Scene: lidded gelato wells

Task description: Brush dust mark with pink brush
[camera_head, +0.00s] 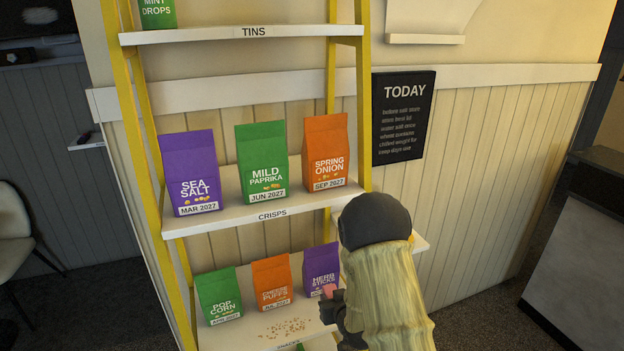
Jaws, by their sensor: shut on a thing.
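The dust mark (285,328) is a patch of brown specks on the front of the lower white shelf (250,332), below the orange cheese puffs bag. My gripper (333,304) is at the right end of this shelf, to the right of the specks and in front of the herb sticks bag. It is shut on a small pink thing, seemingly the pink brush (329,290). Only a little pink shows, and the bristles cannot be made out. My arm hides the right part of the shelf. The gripper and the specks look apart.
Popcorn (219,295), cheese puffs (272,282) and herb sticks (321,270) bags stand behind the specks. The crisps shelf (240,219) with three bags is above. Yellow uprights (363,100) flank the shelves.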

